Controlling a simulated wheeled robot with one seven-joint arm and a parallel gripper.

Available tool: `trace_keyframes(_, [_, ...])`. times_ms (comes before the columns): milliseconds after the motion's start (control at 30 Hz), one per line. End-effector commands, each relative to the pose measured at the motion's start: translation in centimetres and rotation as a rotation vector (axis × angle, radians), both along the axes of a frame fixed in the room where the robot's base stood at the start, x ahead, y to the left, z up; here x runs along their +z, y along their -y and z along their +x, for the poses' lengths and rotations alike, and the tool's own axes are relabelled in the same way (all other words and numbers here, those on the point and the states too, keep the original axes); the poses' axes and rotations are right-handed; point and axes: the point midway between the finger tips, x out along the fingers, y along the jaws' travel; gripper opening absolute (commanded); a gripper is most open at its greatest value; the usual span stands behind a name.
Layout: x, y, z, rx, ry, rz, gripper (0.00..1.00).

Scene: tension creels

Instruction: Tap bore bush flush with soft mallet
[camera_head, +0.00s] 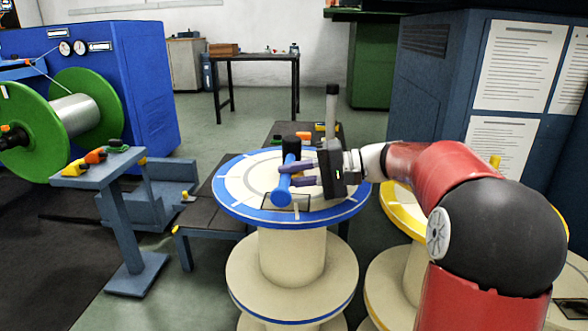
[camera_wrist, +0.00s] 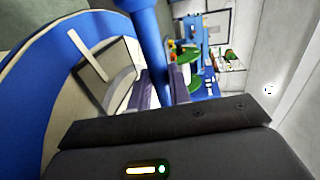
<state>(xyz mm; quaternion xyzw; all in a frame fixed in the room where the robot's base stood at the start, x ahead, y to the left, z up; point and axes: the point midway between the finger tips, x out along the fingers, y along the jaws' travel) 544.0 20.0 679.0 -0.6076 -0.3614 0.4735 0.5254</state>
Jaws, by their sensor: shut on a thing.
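A mallet with a blue handle (camera_head: 287,180) is held over the top of a blue-rimmed cream reel (camera_head: 232,196). A black part (camera_head: 291,147) shows at its far end, and the near end is a rounded blue knob. My gripper (camera_head: 288,175) is shut on the blue handle, with its purple fingers on either side. In the wrist view the blue handle (camera_wrist: 148,35) runs up from between the fingers (camera_wrist: 163,92). A dark square patch (camera_head: 299,201) lies on the reel's face below the mallet. I cannot make out the bore bush; the mallet and fingers cover the reel's middle.
A yellow-rimmed reel (camera_head: 398,208) stands close on the right, beneath my arm. A blue-grey stand (camera_head: 98,172) with small coloured items is at left, near a green-flanged spool (camera_head: 98,104). A dark low bench (camera_head: 216,210) sits behind the blue-rimmed reel. Open floor lies beyond.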

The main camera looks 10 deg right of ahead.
Motion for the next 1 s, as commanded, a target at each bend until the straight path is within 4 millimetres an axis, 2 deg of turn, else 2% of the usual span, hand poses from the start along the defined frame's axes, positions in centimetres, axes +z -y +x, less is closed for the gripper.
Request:
trace_keyframes(467, [5.0, 0.0, 0.0, -0.001, 0.006, -0.001, 0.00])
trace_keyframes(833, [5.2, 0.0, 0.0, -0.001, 0.005, -0.001, 0.00])
trace_keyframes(1000, [6.3, 0.0, 0.0, -0.001, 0.005, -0.001, 0.00])
